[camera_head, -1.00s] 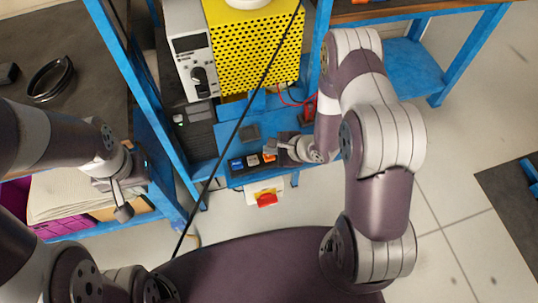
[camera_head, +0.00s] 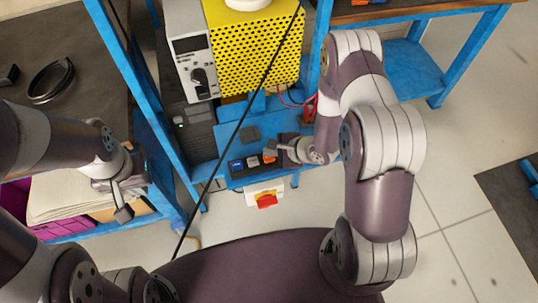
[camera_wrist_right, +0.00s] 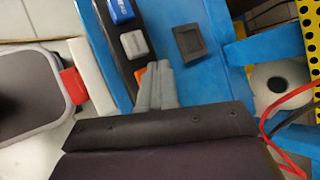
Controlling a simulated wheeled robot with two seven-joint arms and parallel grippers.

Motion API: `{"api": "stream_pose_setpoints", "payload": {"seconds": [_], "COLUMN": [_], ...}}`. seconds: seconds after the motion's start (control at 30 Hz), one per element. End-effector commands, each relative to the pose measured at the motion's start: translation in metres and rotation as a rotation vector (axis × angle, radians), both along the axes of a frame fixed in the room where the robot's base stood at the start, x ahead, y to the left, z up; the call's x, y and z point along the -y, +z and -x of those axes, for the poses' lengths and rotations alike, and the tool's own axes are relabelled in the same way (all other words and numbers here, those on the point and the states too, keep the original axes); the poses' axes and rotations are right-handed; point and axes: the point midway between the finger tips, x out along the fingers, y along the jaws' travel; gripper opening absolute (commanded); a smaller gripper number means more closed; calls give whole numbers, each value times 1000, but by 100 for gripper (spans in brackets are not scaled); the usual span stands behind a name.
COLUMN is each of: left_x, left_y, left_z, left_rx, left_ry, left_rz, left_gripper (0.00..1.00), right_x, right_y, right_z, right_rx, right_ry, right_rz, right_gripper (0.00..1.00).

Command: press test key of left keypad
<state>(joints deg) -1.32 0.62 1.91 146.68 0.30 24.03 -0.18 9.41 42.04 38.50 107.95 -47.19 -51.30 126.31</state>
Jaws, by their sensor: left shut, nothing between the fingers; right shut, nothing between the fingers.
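The keypad is a dark strip on the blue bench edge with a blue key (camera_head: 236,165), a white key (camera_head: 253,161) and an orange key (camera_head: 269,159). The blue key (camera_wrist_right: 121,11), white key (camera_wrist_right: 134,43) and a sliver of the orange key (camera_wrist_right: 140,74) also show in the right wrist view. My right gripper (camera_head: 272,150) is shut and empty, its fingertips (camera_wrist_right: 159,66) right beside the orange key and partly covering it. I cannot tell whether they touch it. Key lettering is unreadable. My left gripper (camera_head: 123,213) is shut and empty, far left of the keypad.
A red switch (camera_head: 266,201) on a pale box sits below the keypad. A yellow perforated box (camera_head: 255,45) and a grey instrument (camera_head: 192,55) stand behind it. A dark square pad (camera_head: 249,133) lies on the bench. A black cable crosses the head view, and red leads (camera_wrist_right: 285,107) run right.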

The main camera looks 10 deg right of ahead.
Motion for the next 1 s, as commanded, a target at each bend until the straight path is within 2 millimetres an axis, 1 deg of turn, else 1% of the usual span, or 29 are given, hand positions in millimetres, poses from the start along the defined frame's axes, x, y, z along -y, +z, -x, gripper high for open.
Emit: {"api": "stream_pose_setpoints", "payload": {"seconds": [0.7, 1.0], "left_x": [0, 0], "left_y": [0, -2], "left_z": [0, 0], "left_rx": [0, 0], "left_ry": [0, 0], "left_rz": [0, 0], "left_gripper": [0, 0], "right_x": [0, 0], "right_y": [0, -9], "right_z": [0, 0], "right_rx": [0, -1], "right_ry": [0, 1], "right_rz": [0, 0], "right_gripper": [0, 0]}}
